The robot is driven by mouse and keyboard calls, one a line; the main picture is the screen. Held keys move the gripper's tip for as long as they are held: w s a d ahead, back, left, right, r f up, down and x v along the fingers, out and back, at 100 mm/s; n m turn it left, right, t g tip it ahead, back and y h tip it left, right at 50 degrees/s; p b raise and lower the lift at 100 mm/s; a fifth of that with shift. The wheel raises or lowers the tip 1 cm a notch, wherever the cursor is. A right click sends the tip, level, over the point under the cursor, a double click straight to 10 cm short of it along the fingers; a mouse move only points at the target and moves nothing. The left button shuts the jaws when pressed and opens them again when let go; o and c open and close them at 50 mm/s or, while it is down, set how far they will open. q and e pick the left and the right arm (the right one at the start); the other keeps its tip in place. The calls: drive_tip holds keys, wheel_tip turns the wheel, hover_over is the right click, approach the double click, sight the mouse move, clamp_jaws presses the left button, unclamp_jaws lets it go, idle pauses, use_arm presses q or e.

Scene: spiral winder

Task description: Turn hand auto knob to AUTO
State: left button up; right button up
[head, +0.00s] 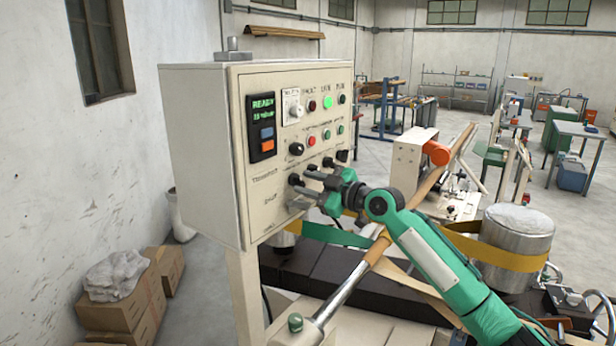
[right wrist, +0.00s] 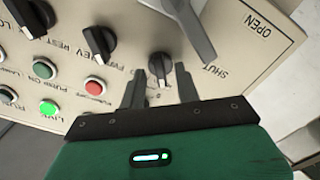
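A cream control panel (head: 205,155) carries several knobs, buttons and lamps. My right gripper (head: 311,187) is at the panel's lower part, its fingers pointing at the face. In the right wrist view the right gripper (right wrist: 160,85) has its two dark fingers apart. A small black knob (right wrist: 161,72) lies ahead, between the fingertips, with a visible gap on each side. The label beside this knob is too small to read, so I cannot confirm that it is the hand auto knob. The gripper partly hides the lower knobs in the head view. My left gripper is not in view.
A grey lever (right wrist: 190,28) near SHUT and OPEN labels sits close to the fingers. A black knob (right wrist: 100,42) with FWD and REV marks and a red button (right wrist: 95,87) are to the left. Cardboard boxes (head: 112,312) stand on the floor; metal drums (head: 513,235) are at right.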

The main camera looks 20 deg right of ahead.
drive_tip(key=shift+w+a, duration=0.15)
clamp_jaws()
drive_tip(key=shift+m, duration=0.3)
drive_tip(key=shift+m+b, duration=0.4)
drive_tip(key=shift+m, duration=0.4)
drive_tip(key=m, duration=0.2)
drive_tip(key=shift+m, duration=0.3)
drive_tip(key=m, duration=0.4)
drive_tip(key=shift+m, duration=0.3)
drive_tip(key=shift+m+p, duration=0.7)
drive_tip(key=shift+m, duration=1.6)
